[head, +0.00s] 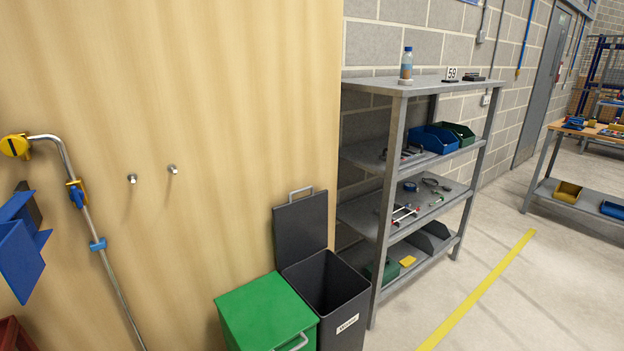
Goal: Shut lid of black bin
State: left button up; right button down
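The black bin (337,300) stands at the bottom middle against the wooden panel, with a white label on its front. Its black lid (301,228) is open, standing upright at the back edge and leaning near the panel, with a grey handle (300,191) at its top. The inside of the bin shows dark and looks empty, though its floor is hard to make out. Neither of my grippers is in view.
A green bin (262,309) with its lid down stands directly left of the black bin. A grey metal shelf (396,190) stands close on the right. Two pegs (152,174) and a bent pipe (88,220) are on the panel. Floor beyond the yellow line (480,290) is clear.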

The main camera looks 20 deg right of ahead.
aim_at(300, 225)
jog(key=z, duration=1.7)
jog(key=i, duration=2.05)
jog(key=u, duration=3.3)
